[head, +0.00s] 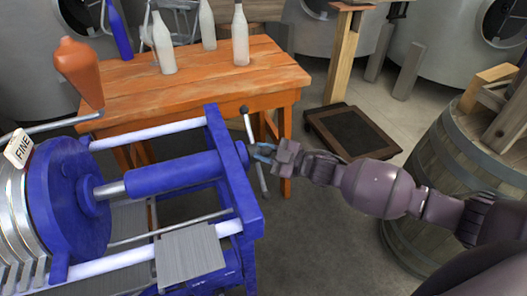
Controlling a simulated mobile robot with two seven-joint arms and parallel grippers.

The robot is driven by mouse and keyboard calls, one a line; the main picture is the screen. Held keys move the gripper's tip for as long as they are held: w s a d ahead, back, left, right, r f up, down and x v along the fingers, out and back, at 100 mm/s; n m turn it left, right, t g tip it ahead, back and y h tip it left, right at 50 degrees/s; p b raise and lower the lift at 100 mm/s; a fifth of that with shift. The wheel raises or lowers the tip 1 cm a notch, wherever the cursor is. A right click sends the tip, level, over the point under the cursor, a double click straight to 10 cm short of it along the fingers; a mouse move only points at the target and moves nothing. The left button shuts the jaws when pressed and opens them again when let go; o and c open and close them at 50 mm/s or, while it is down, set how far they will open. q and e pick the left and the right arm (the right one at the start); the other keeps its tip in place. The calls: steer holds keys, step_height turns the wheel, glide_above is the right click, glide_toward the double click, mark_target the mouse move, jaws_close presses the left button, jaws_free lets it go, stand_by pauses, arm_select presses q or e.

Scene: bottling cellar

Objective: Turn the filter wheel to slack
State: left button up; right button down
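The blue filter press (160,180) lies across the left of the head view. Its wheel shows at the right end as a thin metal cross bar (247,127) with dark ball ends, tilted slightly from upright. My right gripper (258,153) comes from the right, with its pale blue fingers right at the middle of the bar, near the blue hub. The fingers look a little apart, but I cannot tell whether they touch or hold the bar. My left gripper is not in view.
An orange wooden table (130,97) behind the press carries several bottles, one white (240,38). An orange-brown bottle-like thing (79,70) stands at the left. A "FINE" tag (19,148) hangs over the plates. A barrel (450,170) stands right, a platform scale (352,130) behind.

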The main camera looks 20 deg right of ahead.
steer(key=shift+a+r, duration=0.15)
steer(key=shift+r, duration=0.05)
